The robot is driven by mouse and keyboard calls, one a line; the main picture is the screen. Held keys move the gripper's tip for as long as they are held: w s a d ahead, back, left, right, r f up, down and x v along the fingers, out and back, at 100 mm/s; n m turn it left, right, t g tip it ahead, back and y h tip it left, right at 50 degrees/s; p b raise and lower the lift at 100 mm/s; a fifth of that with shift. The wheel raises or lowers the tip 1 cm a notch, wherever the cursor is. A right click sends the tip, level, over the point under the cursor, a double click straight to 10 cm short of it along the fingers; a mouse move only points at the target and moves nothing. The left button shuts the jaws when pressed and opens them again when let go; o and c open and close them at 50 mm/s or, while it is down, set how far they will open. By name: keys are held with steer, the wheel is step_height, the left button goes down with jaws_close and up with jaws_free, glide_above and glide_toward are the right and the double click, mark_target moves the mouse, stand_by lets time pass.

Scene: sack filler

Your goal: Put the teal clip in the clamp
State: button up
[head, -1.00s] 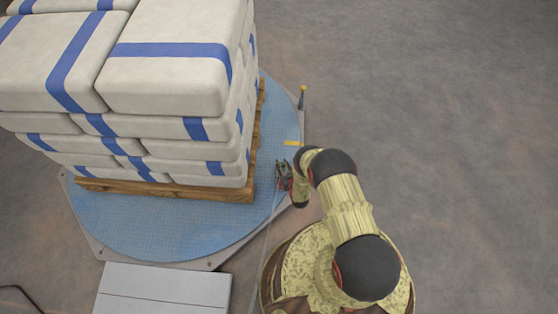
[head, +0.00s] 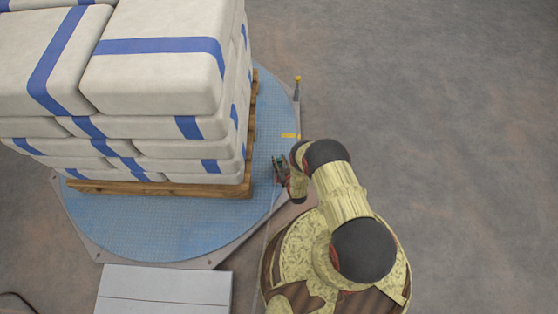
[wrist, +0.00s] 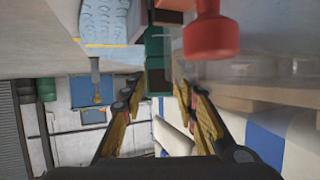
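The teal clip (wrist: 155,50) is a narrow upright block between my fingertips in the wrist view. A small green patch in the head view (head: 280,160) lies at my fingertips. My gripper (wrist: 160,85) has its two fingers apart, one on each side of the clip. The left fingertip is close against the clip's edge. A thin gap seems to show at the right finger, so I cannot tell whether the clip is gripped. In the head view my gripper (head: 281,171) is small, over the turntable's right edge. A red knob-like part (wrist: 210,35), perhaps of the clamp, is beside the clip.
Stacked white sacks (head: 160,80) with blue bands stand on a wooden pallet (head: 160,188) left of my gripper. The pallet is on a blue turntable (head: 130,230). A thin post (head: 297,88) stands at its edge. A grey box (head: 165,290) is in front. Floor at right is clear.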

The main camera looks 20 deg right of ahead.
steer(key=shift+o, duration=0.9)
